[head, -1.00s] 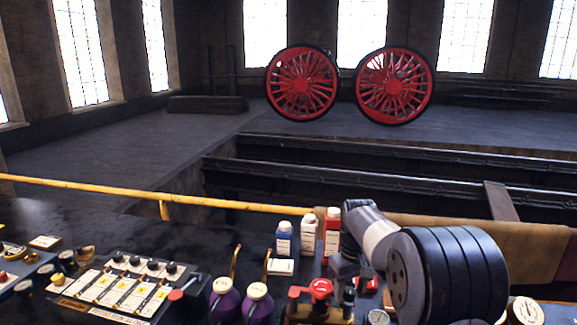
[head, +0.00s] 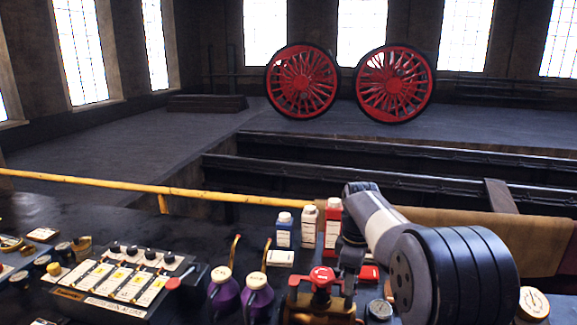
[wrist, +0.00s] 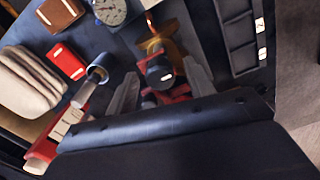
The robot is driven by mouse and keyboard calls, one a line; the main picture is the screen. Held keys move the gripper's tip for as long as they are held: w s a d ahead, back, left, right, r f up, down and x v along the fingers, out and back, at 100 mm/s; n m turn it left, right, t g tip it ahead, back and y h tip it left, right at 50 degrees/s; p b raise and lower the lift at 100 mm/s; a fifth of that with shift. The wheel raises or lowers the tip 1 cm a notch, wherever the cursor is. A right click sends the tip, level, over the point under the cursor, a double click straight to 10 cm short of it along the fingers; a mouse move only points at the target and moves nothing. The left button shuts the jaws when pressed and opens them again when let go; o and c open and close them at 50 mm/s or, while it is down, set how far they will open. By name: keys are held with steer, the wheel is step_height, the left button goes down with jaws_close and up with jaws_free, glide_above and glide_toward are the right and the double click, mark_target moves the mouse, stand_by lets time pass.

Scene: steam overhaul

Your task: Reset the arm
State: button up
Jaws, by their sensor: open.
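My arm reaches over the dark bench from the lower right in the head view. My gripper (head: 350,268) hangs just behind a red valve handle (head: 322,278), partly hidden by it and by my arm. In the wrist view the two grey fingers of my gripper (wrist: 162,88) are apart. A dark knob with a red part (wrist: 160,75) shows between them, and nothing looks clamped. I cannot tell whether the fingers touch it.
Blue (head: 284,232), white (head: 309,228) and red (head: 332,230) bottles stand behind the gripper. Purple-bodied bottles (head: 257,298) and a lever panel (head: 125,285) lie left. A round gauge (head: 379,310) is close right. A yellow rail (head: 110,184) runs behind the bench.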

steer(key=shift+n, duration=0.4)
steer(key=shift+r, duration=1.2)
steer(key=shift+s+r, duration=0.1)
